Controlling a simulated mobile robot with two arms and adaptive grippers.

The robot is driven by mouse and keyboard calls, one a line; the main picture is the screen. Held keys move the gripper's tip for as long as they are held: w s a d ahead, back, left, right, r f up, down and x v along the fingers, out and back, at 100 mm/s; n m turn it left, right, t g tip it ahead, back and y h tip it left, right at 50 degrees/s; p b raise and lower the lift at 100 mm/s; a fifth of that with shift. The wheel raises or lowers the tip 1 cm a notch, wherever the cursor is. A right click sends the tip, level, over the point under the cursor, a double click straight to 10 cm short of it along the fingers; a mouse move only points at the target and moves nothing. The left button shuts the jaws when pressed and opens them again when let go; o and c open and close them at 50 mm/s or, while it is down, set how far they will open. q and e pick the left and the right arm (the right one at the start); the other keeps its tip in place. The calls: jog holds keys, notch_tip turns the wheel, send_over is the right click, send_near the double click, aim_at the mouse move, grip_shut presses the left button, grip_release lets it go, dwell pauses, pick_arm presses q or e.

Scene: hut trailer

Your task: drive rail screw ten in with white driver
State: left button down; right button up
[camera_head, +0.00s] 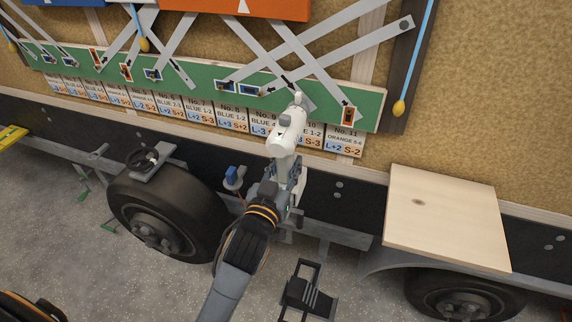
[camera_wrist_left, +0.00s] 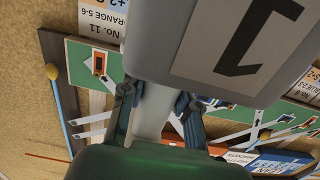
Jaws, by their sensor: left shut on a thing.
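The white driver (camera_head: 287,132) is in my left gripper (camera_head: 283,184), raised in front of the green rail (camera_head: 371,107). Its nose points up at the rail, close to the label numbered 10 (camera_head: 313,143), which it partly covers. I cannot tell whether the tip touches a screw; screw ten is hidden or too small to make out. In the left wrist view the fingers (camera_wrist_left: 155,110) are closed on both sides of the driver's pale grip (camera_wrist_left: 150,112). Its grey base, marked 1 (camera_wrist_left: 240,45), fills the top. My right gripper is not in view.
Grey slats (camera_head: 345,55) and small orange and blue screw blocks (camera_head: 348,116) sit along the rail. Below are a tyre (camera_head: 165,208), a pale wooden board (camera_head: 445,220) jutting out at right, and a black step (camera_head: 308,295). A blue cord with a yellow end (camera_head: 399,107) hangs at right.

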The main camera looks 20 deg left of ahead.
aim_at(282, 172)
pick_arm(q)
jog(key=shift+r, duration=0.2)
jog(key=shift+s, duration=1.5)
jog(key=s+a+p, duration=0.2)
jog(key=s+a, duration=0.1)
jog(key=a, duration=0.4)
jog(key=shift+s+a+p, duration=0.15)
jog(key=shift+s+p, duration=0.15)
jog(key=shift+s, duration=0.1)
